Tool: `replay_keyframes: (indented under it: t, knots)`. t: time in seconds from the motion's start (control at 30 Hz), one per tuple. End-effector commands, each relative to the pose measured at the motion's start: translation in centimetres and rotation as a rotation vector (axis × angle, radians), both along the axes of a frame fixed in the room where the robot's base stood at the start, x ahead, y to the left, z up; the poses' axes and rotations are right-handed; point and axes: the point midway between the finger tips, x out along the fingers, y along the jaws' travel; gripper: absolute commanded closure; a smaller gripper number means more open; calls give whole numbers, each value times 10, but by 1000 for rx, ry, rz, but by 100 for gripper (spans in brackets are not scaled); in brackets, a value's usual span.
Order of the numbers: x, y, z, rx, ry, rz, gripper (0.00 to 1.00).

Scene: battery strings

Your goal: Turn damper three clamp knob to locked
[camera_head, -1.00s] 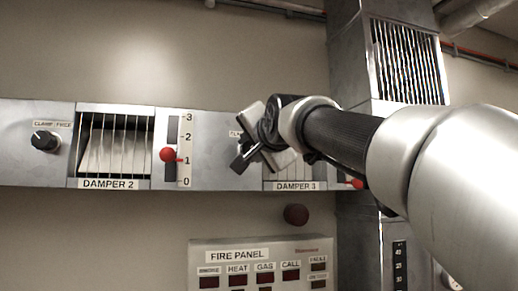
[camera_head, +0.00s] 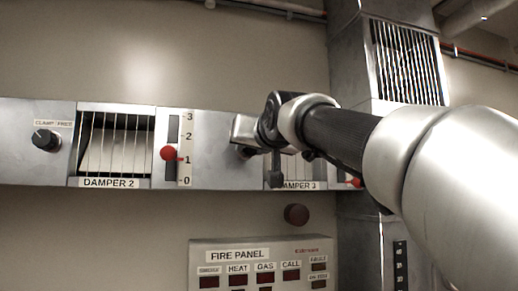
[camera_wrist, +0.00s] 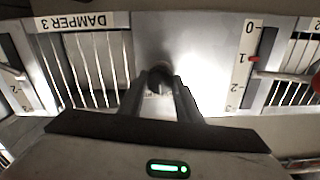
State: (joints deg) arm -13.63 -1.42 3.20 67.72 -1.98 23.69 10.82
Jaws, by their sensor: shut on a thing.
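The damper three clamp knob (camera_wrist: 158,77) is a dark round knob on the grey metal panel, beside the grille labelled DAMPER 3 (camera_wrist: 86,24), which appears upside down in the wrist view. My gripper (camera_wrist: 159,92) is shut on the knob, with one finger on each side of it. In the head view, my gripper (camera_head: 243,148) is against the panel and covers most of the knob and part of the DAMPER 3 grille. The print around the knob is largely hidden, and I cannot read which setting it points to.
To the left are the damper two grille (camera_head: 114,142), its red slider knob (camera_head: 168,153) near 1, and another dark clamp knob (camera_head: 45,140). Another red slider knob (camera_head: 355,183) shows under my arm. A fire panel (camera_head: 225,243) and a dark red round button (camera_head: 296,214) are below.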

Motion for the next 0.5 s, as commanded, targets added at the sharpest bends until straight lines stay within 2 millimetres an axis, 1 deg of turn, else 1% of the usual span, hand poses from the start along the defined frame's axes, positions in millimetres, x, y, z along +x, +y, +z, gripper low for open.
replay_keyframes:
  t: [0.5]
  knots:
    - [0,0,0,-455,-131,-1,91]
